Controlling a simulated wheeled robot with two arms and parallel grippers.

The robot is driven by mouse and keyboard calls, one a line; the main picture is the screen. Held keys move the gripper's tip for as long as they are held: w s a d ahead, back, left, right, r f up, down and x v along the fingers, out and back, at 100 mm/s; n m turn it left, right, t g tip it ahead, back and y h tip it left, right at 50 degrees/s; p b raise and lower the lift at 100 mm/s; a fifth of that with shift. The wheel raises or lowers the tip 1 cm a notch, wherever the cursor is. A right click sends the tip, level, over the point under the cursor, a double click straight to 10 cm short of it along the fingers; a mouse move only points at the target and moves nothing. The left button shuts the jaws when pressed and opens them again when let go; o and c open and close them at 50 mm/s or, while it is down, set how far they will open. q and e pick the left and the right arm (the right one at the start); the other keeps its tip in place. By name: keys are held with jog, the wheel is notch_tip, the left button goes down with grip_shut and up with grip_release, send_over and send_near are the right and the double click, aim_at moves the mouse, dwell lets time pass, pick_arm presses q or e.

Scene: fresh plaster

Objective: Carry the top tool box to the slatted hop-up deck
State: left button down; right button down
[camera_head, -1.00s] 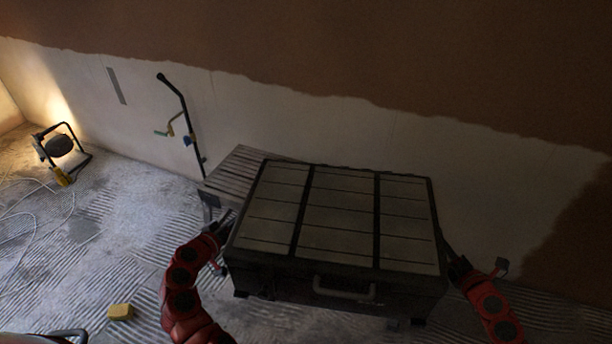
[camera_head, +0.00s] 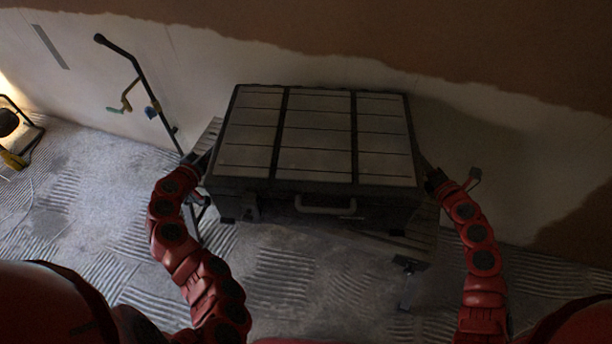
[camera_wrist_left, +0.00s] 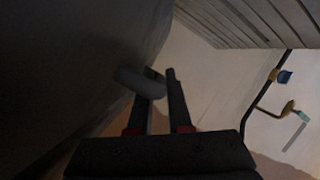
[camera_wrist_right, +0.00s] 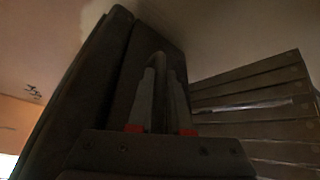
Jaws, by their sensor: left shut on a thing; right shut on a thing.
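The tool box (camera_head: 318,137) is dark with a pale panelled lid and a front handle. It is held level between my two grippers, over the slatted hop-up deck (camera_head: 412,240). The box hides most of the deck; its slats also show in the left wrist view (camera_wrist_left: 225,22) and in the right wrist view (camera_wrist_right: 250,105). My left gripper (camera_head: 205,165) is shut on the box's left side handle (camera_wrist_left: 140,82). My right gripper (camera_head: 432,178) is shut on its right side handle (camera_wrist_right: 158,75). I cannot tell whether the box touches the deck.
A black pipe with taps (camera_head: 140,85) stands by the wall just left of the deck. A work lamp (camera_head: 14,135) stands at the far left. The ridged floor in front is clear. The half-plastered wall (camera_head: 480,110) is close behind.

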pick_arm(q)
jog(key=shift+w+a+r, duration=0.2)
jog(key=shift+w, duration=0.25)
pick_arm(e)
jog(key=shift+w+r, duration=0.1)
jog(key=shift+w, duration=0.35)
pick_arm(q)
jog(key=shift+s, duration=0.1)
pick_arm(e)
jog(key=shift+s+r, duration=0.1)
pick_arm(q)
jog(key=shift+f, duration=0.1)
